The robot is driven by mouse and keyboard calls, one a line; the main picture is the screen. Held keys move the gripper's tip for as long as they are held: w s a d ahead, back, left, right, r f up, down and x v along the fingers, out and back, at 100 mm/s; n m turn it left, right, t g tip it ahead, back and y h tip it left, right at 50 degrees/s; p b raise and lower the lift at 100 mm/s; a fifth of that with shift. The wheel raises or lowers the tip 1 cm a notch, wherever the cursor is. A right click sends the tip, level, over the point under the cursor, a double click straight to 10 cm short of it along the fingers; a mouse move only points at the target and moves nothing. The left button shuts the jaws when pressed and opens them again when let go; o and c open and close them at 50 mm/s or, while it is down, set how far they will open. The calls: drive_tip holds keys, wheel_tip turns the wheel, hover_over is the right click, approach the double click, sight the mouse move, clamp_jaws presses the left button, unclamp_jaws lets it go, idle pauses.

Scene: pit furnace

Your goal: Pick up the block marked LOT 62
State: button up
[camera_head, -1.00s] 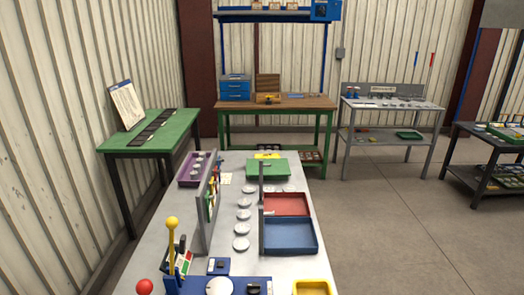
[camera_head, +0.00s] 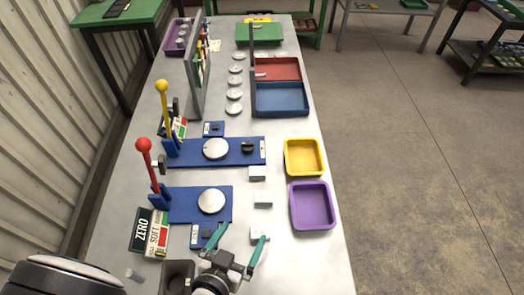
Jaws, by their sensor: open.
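Small pale blocks lie on the grey bench. One block (camera_head: 257,173) is beside the upper blue plate, and another block (camera_head: 263,199) is below it, left of the purple tray. A third pale piece (camera_head: 254,236) shows partly behind my right finger. No LOT 62 marking can be read on any of them. My gripper (camera_head: 237,243) is at the bottom of the picture with its two teal fingers apart and nothing seen between them. The blocks are ahead of it or by its right finger.
Two blue plates (camera_head: 185,203) with metal discs and upright red (camera_head: 144,146) and yellow (camera_head: 162,87) knobbed levers stand on the left. ZERO and SOFT cards (camera_head: 153,233) lie near them. A yellow tray (camera_head: 289,160) and purple tray (camera_head: 295,217) line the right edge. An upright panel (camera_head: 192,75) stands farther back.

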sight(261, 202)
drive_tip(key=x, duration=1.5)
drive_tip(key=shift+s, duration=0.1)
clamp_jaws()
